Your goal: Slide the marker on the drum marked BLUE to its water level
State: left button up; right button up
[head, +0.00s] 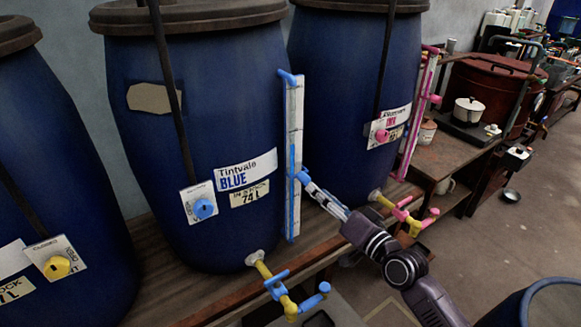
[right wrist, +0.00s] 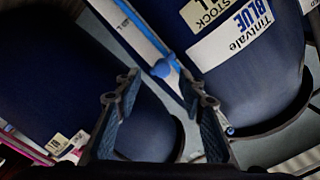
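The drum marked BLUE (head: 195,130) stands in the middle of the head view, with its label (head: 246,171) facing me. A white gauge board (head: 297,105) stands upright along its right side. Blue water shows in the gauge tube (head: 292,160), with its top seemingly a little above my right gripper's height. My right gripper (head: 308,181) is at the board's right edge. In the right wrist view the blue marker knob (right wrist: 163,68) sits between and just beyond the fingertips (right wrist: 159,82). The fingers are apart, and I see no clear contact. My left gripper is out of view.
A drum with a pink label (head: 345,90) stands to the right and another drum (head: 50,170) to the left. The BLUE drum has a blue dial (head: 203,208) and a yellow-blue tap (head: 275,284) below. A wooden bench (head: 170,290) carries the drums.

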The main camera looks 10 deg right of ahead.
aim_at(305, 178)
jog(key=shift+w+a+r, duration=0.1)
jog(key=shift+w+r, duration=0.1)
jog(key=shift+r, duration=0.2)
jog(key=shift+w, duration=0.3)
jog(key=p+x, duration=0.1)
jog(key=x, duration=0.5)
jog(key=shift+w+a, duration=0.15)
jog(key=shift+w, duration=0.1)
jog(key=shift+f, duration=0.1)
grip_shut()
